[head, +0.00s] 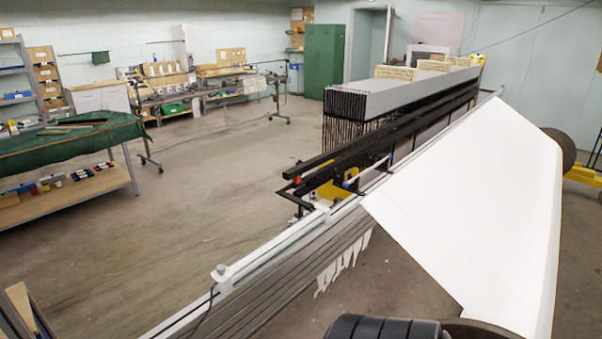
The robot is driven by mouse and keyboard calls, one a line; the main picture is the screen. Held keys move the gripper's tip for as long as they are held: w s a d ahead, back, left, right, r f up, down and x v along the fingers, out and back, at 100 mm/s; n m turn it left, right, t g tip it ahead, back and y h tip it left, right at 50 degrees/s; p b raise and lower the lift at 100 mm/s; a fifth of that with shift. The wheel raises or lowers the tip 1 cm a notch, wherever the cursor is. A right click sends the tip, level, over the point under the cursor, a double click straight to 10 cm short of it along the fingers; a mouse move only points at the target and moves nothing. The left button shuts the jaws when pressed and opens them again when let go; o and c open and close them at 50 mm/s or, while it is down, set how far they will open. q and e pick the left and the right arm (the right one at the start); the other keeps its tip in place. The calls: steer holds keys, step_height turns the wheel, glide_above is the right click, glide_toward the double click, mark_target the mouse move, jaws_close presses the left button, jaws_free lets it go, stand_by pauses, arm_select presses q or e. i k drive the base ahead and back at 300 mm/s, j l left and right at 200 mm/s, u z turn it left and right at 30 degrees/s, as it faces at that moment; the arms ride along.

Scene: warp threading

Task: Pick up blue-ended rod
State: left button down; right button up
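A thin pale rod (370,170) with what looks like a blue end lies at a slant by the black rails in the middle of the loom. It is small, and I cannot tell for sure that it is the blue-ended rod. Long thin items (68,129) lie on the green-covered table (80,147) at the left, too small to tell apart. Neither of my grippers shows in the head view.
The long loom (430,92) and its white sheet (480,190) fill the right side. A shelf (70,195) under the green table holds small boxes. Wheeled racks (215,92) and a green cabinet (324,60) stand at the back. The floor (200,190) between is clear.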

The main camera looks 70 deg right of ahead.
mark_target(345, 183)
steer(key=z, duration=2.65)
